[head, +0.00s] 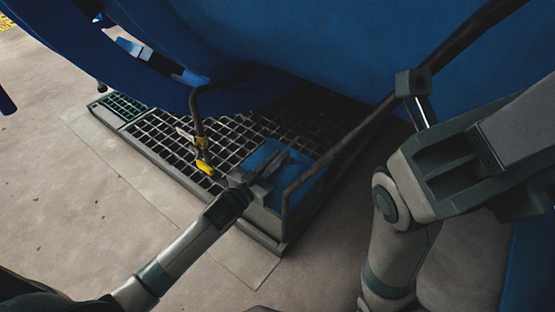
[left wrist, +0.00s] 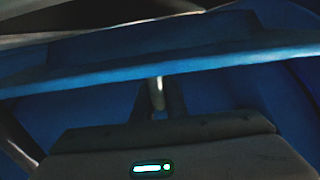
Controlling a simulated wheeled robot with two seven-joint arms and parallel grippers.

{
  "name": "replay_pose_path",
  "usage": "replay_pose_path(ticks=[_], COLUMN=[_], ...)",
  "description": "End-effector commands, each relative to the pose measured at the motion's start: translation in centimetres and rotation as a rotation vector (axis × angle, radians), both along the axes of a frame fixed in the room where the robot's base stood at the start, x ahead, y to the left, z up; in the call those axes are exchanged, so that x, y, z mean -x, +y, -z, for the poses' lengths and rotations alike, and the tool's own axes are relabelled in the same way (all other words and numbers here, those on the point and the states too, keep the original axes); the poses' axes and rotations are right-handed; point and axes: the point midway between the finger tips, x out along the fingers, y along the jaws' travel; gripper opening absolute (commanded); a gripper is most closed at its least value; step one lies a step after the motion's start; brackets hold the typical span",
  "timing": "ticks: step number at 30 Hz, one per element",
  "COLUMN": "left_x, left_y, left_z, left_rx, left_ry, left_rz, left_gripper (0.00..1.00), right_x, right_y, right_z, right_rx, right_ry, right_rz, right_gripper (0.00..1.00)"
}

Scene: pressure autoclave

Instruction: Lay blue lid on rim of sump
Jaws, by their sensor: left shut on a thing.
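The blue lid (head: 299,170) is a flat blue plate at the near right corner of the floor grating. My left gripper (head: 262,176) is shut on it, reaching in from the lower left. The sump (head: 264,218) is a grey box below the lid; the lid and gripper hide its opening. I cannot tell whether the lid touches the rim. In the left wrist view the lid (left wrist: 160,68) shows as a blue band across the picture, in front of the fingers. My right gripper is not in view; only parts of my right arm show at the right.
The blue vessel (head: 330,50) overhangs the grating (head: 165,140). A dark pipe (head: 345,143) slants down close to the sump's right side. Another pipe with a yellow handle (head: 204,168) stands left of the lid. The concrete floor at the left is clear.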

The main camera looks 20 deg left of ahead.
Motion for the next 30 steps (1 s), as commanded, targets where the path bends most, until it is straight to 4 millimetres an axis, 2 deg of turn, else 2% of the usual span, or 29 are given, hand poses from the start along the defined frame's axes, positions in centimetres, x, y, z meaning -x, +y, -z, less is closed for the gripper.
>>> replay_pose_path(ticks=[17,30], left_x=[-0.07,-0.07], left_y=[-0.05,-0.06], left_z=[-0.42,-0.43], left_rx=[0.001,0.001], left_ry=[-0.007,-0.007], left_rz=[0.001,0.001], left_gripper=[0.00,0.00], right_x=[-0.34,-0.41], right_y=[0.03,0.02], right_z=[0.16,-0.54], right_rx=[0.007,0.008], right_ry=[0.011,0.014], right_rz=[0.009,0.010], right_gripper=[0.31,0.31])
